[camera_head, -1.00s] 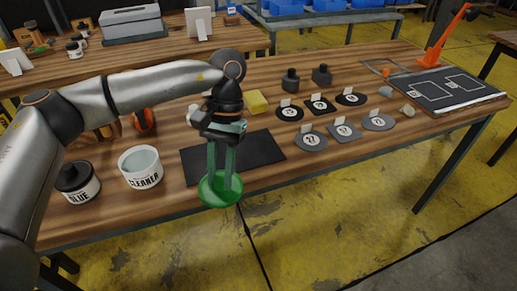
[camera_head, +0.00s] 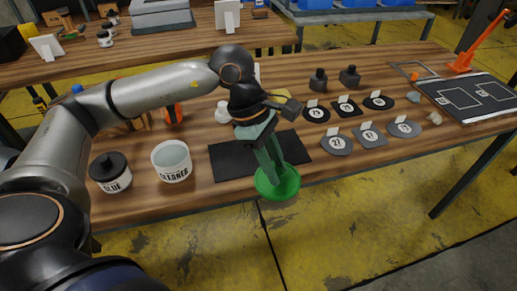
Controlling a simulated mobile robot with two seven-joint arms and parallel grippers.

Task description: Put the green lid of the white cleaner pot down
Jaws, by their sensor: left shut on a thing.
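The green lid (camera_head: 288,184) is a round bright green disc. My left gripper (camera_head: 271,172) is shut on it, with the fingers pointing down onto it. The lid appears at the table's front edge, by the front right corner of the black mat (camera_head: 230,163). I cannot tell whether it touches anything below. The white cleaner pot (camera_head: 172,163) stands open and upright on the table, left of the mat and apart from the lid. My right gripper is not in view.
Several numbered patches (camera_head: 337,145) lie right of the mat, with two dark bottles (camera_head: 318,82) behind. A board with white outlines (camera_head: 480,98) and an orange tool (camera_head: 478,50) are at the far right.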

